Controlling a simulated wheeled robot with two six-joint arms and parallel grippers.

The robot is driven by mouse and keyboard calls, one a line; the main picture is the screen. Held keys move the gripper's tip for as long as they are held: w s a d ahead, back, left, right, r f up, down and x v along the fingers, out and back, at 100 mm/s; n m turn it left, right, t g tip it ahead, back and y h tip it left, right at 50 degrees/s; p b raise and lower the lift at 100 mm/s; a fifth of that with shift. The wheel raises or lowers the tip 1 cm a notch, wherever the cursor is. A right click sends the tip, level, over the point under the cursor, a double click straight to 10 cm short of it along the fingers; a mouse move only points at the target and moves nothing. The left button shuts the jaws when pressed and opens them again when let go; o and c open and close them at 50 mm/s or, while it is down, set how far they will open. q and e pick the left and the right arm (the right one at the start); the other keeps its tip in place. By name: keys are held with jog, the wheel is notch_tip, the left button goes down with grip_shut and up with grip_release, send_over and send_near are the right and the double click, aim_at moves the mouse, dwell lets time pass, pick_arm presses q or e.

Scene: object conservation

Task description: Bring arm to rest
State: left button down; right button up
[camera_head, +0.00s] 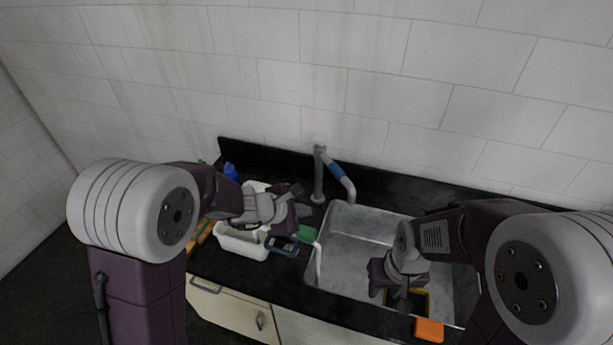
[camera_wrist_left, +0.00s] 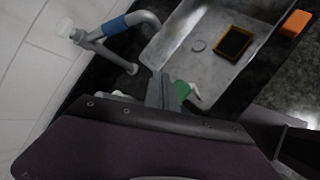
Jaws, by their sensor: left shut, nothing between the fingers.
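My left gripper (camera_head: 297,192) is above the counter between the white bin and the faucet. In the left wrist view its fingers (camera_wrist_left: 160,90) are together with nothing between them. My right gripper (camera_head: 397,298) hangs over the front part of the sink, pointing down. Its fingertips are small and dark, so I cannot tell whether they are open or shut. No object shows clearly in it.
A metal sink (camera_head: 352,222) is set in the black counter, with a faucet (camera_head: 319,175) behind it. A yellow-rimmed dark item (camera_wrist_left: 234,42) lies in the sink. An orange block (camera_head: 429,330) sits at the front edge. A white bin (camera_head: 238,244) stands left.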

pick_arm(q)
jog(key=s+a+f+m+g+y+b, duration=0.2)
jog(key=s+a+f+m+y+b, duration=0.1)
jog(key=s+a+f+m, duration=0.3)
jog(key=s+a+f+m+g+y+b, duration=0.3)
jog(key=s+a+f+m, duration=0.3)
jog(key=s+a+m, duration=0.5)
jog(key=shift+s+f+m+g+b, duration=0.35)
jog(key=shift+s+m+b, duration=0.45)
jog(key=shift+s, duration=0.3)
dwell(5.2)
